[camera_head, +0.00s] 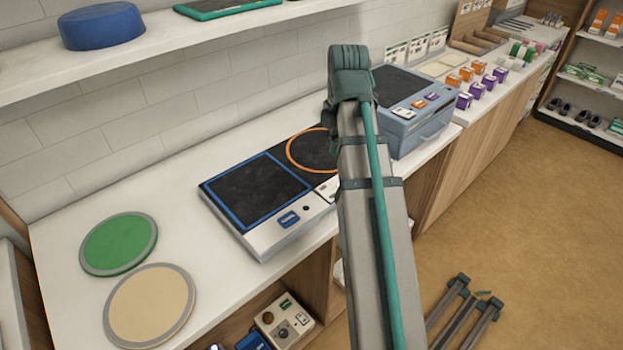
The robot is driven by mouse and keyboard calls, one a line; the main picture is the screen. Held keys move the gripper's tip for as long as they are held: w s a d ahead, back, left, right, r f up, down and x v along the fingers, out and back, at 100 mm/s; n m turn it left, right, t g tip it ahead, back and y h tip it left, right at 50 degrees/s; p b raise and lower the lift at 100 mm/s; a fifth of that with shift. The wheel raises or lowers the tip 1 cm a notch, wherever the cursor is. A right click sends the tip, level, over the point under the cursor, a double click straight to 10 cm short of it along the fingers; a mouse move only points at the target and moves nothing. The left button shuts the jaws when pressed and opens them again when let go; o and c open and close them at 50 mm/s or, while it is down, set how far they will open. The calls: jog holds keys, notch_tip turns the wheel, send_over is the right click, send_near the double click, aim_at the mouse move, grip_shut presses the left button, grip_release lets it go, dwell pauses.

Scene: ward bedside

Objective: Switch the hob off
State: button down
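The hob (268,240) sits on the white counter, left of my raised arm. Its dark top has a blue-outlined square zone and an orange ring zone behind it to the right. Its pale front strip carries a blue label or button, a small dark round spot and a white marked plate. My arm hides the hob's right end, so any controls there are hidden. No lit sign of on or off can be made out. My arm stands upright in front of the hob; I cannot see my gripper.
A green disc (119,244) and a cream disc (150,305) lie on the counter (62,290) at left. A blue-grey box with a dark top (428,125) stands right of my arm. A shelf (210,38) overhangs the back. The floor at right is mostly open.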

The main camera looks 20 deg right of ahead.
aim_at(323, 188)
jog(key=shift+w+a+r, duration=0.15)
jog(key=shift+a+r, duration=0.4)
jog(key=shift+a, duration=0.2)
jog(key=shift+f, duration=0.15)
jog(key=f+p, duration=0.1)
jog(key=f, duration=0.3)
jog(key=w+f+p, duration=0.1)
jog(key=f, duration=0.8)
jog(key=shift+w+a+f+p, duration=0.15)
jog(key=shift+w+a+p, duration=0.1)
jog(key=shift+p, duration=0.15)
jog(key=shift+f, duration=0.15)
jog(key=shift+w, duration=0.1)
